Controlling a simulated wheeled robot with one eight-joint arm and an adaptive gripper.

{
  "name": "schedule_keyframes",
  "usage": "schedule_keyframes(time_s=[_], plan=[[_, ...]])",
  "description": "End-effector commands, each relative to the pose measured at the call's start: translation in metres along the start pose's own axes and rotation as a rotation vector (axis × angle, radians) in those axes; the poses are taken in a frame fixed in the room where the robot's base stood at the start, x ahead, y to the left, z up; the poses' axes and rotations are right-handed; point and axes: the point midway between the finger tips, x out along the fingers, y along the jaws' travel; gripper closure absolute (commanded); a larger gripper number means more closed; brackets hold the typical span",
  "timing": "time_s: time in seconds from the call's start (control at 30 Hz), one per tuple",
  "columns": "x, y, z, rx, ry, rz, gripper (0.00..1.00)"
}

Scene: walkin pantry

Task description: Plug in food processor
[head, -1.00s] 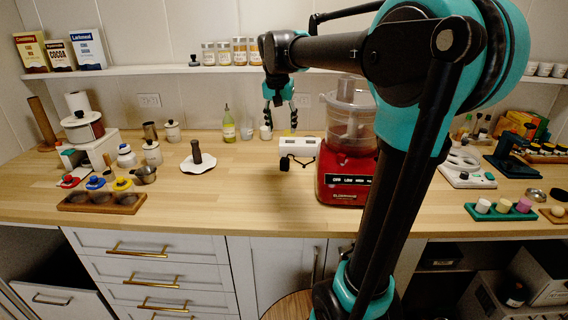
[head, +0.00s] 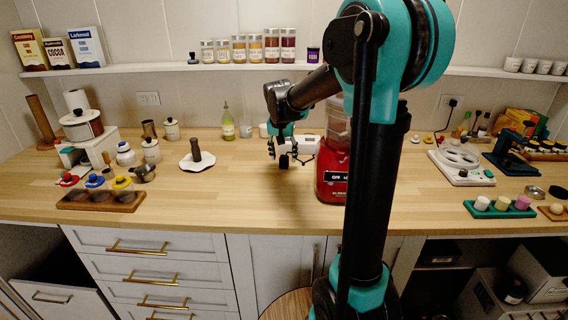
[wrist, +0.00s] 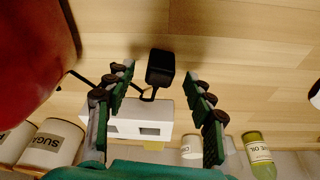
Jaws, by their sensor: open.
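The red food processor (head: 332,178) stands on the counter, partly hidden behind my arm. Its red body also shows at the upper left of the wrist view (wrist: 35,45). A black plug (wrist: 160,68) with a thin dark cord is at the front of a white box (wrist: 130,118) with grey openings. My gripper (wrist: 160,78) is open, with its fingers on either side of the plug and apart from it. In the head view the gripper (head: 283,154) is low in front of the white box. The wall outlet behind the processor is hidden by my arm.
A wall outlet (head: 148,98) is at the left; another (head: 452,102) at the right has a black plug in it. A bottle (head: 228,124) and canisters stand along the back. A white scalloped dish (head: 197,163) lies left.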

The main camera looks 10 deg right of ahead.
Motion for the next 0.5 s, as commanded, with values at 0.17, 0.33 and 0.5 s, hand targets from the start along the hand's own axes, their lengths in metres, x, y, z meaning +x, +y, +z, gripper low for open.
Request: schedule_keyframes(time_s=[0.17,0.33,0.5], plan=[[0.0131,0.0001,-0.0001,0.0,0.0,0.0,0.46],[0.0135,0.0002,0.0,0.0,0.0,0.0,0.46],[0.0133,0.0002,0.0,0.0,0.0,0.0,0.62]])
